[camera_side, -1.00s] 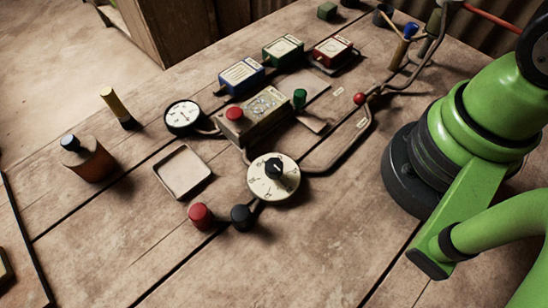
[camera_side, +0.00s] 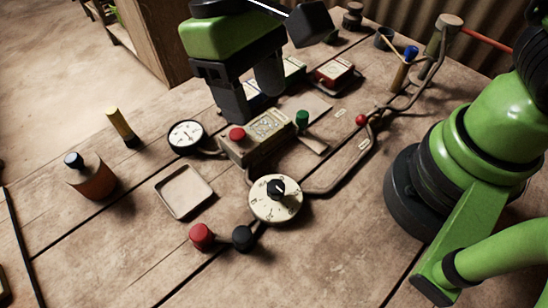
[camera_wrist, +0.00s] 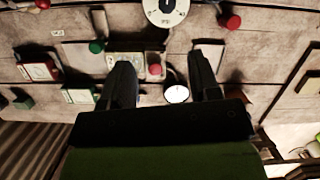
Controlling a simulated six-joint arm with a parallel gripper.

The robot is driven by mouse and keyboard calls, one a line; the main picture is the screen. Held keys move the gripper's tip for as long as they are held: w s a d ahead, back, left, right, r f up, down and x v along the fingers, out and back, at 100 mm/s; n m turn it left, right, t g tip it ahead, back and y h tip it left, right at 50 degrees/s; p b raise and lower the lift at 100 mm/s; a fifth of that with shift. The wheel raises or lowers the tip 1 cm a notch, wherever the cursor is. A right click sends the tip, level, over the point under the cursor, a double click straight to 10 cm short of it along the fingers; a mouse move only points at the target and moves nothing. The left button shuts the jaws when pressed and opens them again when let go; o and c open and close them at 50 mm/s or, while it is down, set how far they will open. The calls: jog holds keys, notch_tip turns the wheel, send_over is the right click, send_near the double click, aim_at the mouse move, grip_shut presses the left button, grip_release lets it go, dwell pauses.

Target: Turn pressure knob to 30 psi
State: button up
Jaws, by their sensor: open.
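The pressure knob is a round cream dial (camera_side: 274,205) with a black pointer knob (camera_side: 276,187) at its centre. It sits on the table in the middle of the side view, and also shows at the top of the wrist view (camera_wrist: 153,15). The numbers on it are too small to read. A white-faced gauge (camera_side: 186,135) stands to its upper left; its reading is not legible. My gripper (camera_side: 250,103) is open and empty, above the far part of the press, apart from the knob. In the wrist view its two fingers (camera_wrist: 162,88) are spread apart.
The press box with a red button (camera_side: 237,134) and a green knob (camera_side: 302,119) stand behind the dial. A red knob (camera_side: 201,236) and a black knob (camera_side: 243,238) are in front. An empty square tray (camera_side: 184,207) lies left.

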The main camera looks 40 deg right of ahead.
jog(key=g+h, duration=0.1)
send_near(276, 186)
jog(key=shift+n, duration=0.4)
jog(key=x, duration=0.9)
jog(key=shift+f, duration=0.1)
jog(key=c, duration=0.9)
